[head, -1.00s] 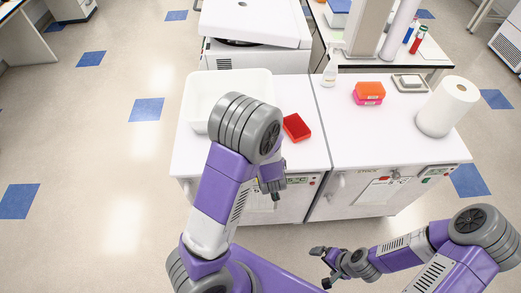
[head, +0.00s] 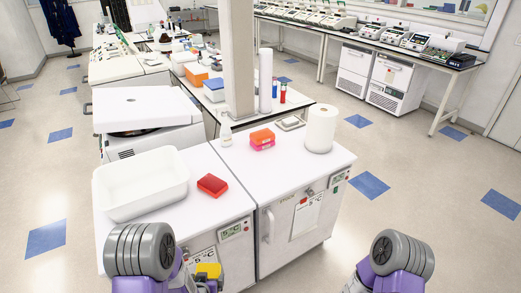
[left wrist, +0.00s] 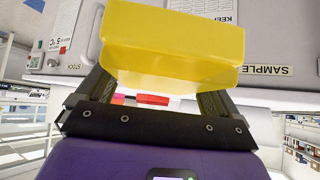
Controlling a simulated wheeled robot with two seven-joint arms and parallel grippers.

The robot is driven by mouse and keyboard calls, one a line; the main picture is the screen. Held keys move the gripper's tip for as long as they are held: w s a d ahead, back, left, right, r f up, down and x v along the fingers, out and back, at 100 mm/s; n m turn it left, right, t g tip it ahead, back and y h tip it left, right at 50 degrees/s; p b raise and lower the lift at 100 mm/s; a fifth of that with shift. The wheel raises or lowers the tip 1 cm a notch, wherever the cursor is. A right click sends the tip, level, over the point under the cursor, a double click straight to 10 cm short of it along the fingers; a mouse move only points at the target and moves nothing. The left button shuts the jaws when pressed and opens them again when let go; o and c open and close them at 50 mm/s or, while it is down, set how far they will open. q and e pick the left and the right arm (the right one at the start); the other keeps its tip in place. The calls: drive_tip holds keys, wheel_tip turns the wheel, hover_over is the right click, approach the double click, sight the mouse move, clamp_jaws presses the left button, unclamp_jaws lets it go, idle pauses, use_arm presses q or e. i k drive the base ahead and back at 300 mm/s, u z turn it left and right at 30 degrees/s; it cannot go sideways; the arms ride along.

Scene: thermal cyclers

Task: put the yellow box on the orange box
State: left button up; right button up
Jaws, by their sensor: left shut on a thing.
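The yellow box (head: 209,270) is at the bottom of the head view, in front of the white cabinets and below their top. It fills the upper middle of the left wrist view (left wrist: 172,42), between the two fingers. My left gripper (head: 208,279) is shut on it; the arm partly hides this in the head view. The orange box (head: 262,136) lies on the right cabinet's top, stacked on a pink box (head: 263,146). Nothing lies on the orange box. My right arm shows at the lower right, but its gripper is out of view.
A white bin (head: 140,190) and a red box (head: 212,184) are on the left cabinet top. Around the orange box stand a white bottle (head: 226,136), a small scale-like device (head: 291,123) and a paper roll (head: 321,130). The front of the right cabinet top (head: 285,172) is clear.

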sight(263, 134)
drive_tip(key=k, duration=1.25)
drive_tip(key=z, duration=0.65)
drive_tip(key=i, duration=0.55)
drive_tip(key=z, duration=0.75)
drive_tip(key=i, duration=1.35)
drive_tip(key=u, duration=0.95)
drive_tip(key=i, duration=0.45)
drive_tip(key=u, duration=0.45)
